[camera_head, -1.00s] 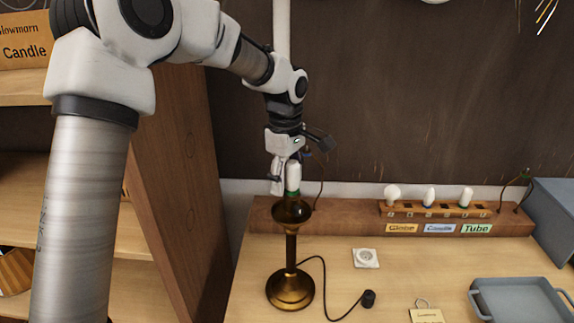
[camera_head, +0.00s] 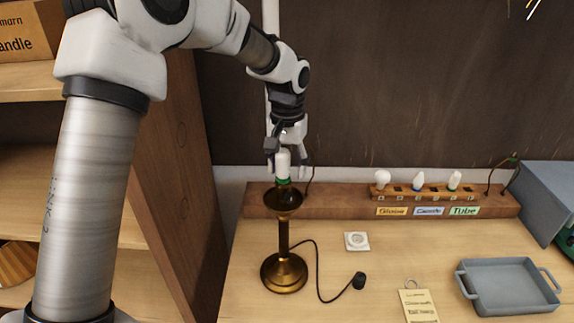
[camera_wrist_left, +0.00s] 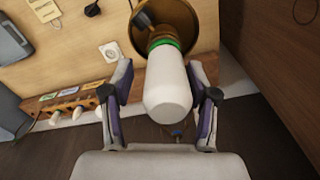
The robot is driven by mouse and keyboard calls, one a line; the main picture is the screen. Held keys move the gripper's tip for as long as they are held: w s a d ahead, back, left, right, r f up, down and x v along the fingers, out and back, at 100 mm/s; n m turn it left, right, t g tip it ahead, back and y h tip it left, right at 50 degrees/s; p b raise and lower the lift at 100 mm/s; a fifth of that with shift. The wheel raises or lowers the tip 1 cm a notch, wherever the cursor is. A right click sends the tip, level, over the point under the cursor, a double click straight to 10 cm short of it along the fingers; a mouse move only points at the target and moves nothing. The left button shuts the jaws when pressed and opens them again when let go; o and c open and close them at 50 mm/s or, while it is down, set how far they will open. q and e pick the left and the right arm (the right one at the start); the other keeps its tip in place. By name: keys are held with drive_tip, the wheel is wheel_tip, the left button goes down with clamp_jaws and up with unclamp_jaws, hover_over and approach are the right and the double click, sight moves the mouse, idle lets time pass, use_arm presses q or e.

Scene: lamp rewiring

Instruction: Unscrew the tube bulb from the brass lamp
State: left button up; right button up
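The brass lamp (camera_head: 284,270) stands upright on the table, with a wide cup at its top that also shows in the wrist view (camera_wrist_left: 190,22). A white tube bulb (camera_head: 283,163) with a green band rises from the cup; it also fills the middle of the wrist view (camera_wrist_left: 167,88). My left gripper (camera_head: 287,168) points down over the bulb. In the wrist view its two fingers (camera_wrist_left: 163,95) stand on either side of the bulb, with a visible gap at least on the left. It is open around the bulb. My right gripper is not in view.
A wooden rack (camera_head: 400,194) with several bulbs stands at the back above Globe, Candle and Tube labels. A grey tray (camera_head: 510,285), a paper tag (camera_head: 418,305), a white socket plate (camera_head: 357,241) and the lamp's plug (camera_head: 359,281) lie on the table. A shelf stands left.

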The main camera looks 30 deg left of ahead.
use_arm(q)
drive_tip(key=shift+a, duration=0.1)
clamp_jaws()
drive_tip(key=n, duration=0.4)
drive_tip(key=shift+s+a, duration=0.15)
drive_tip(key=shift+s, duration=0.05)
drive_tip(key=n, duration=0.4)
drive_tip(key=shift+s+a, duration=0.2)
drive_tip(key=shift+a, duration=0.1)
drive_tip(key=n, duration=0.3)
drive_tip(key=shift+s, duration=0.15)
drive_tip(key=n, duration=0.4)
drive_tip(key=shift+s+a, duration=0.1)
drive_tip(key=shift+s, duration=0.2)
drive_tip(key=shift+n, duration=0.6)
